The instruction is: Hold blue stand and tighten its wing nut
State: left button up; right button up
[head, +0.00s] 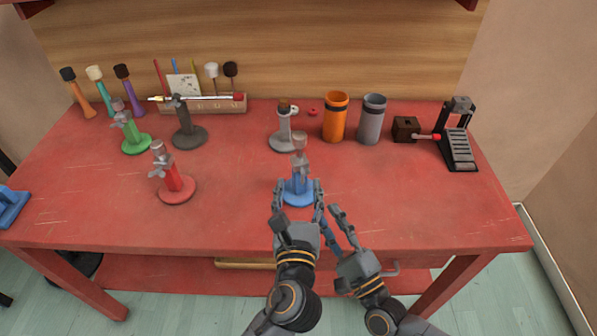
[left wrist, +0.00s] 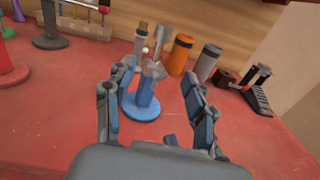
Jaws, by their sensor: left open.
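The blue stand (head: 300,187) stands upright near the front middle of the table, with a round base and a greyish top piece. It also shows between the fingers in the left wrist view (left wrist: 146,97). Its wing nut is too small to make out clearly. My left gripper (head: 298,184) is open, with one finger on either side of the stand; in the wrist view the stand is nearer the left finger. I cannot tell whether they touch. My right gripper (head: 328,211) is just right of the left one, its fingers apart and empty, in front of the stand.
A red stand (head: 175,187), green stand (head: 134,143), dark stand (head: 187,135) and grey stand (head: 283,140) stand around. Orange (head: 335,118) and grey (head: 371,120) cups are behind right, near a black pedal (head: 459,145). The right front of the red table (head: 430,210) is clear.

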aim_at(299, 149)
pick_arm(q)
jog(key=w, duration=1.3)
jog(key=shift+w+d, duration=0.1)
jog(key=shift+w, duration=0.05)
grip_shut()
dwell(0.6)
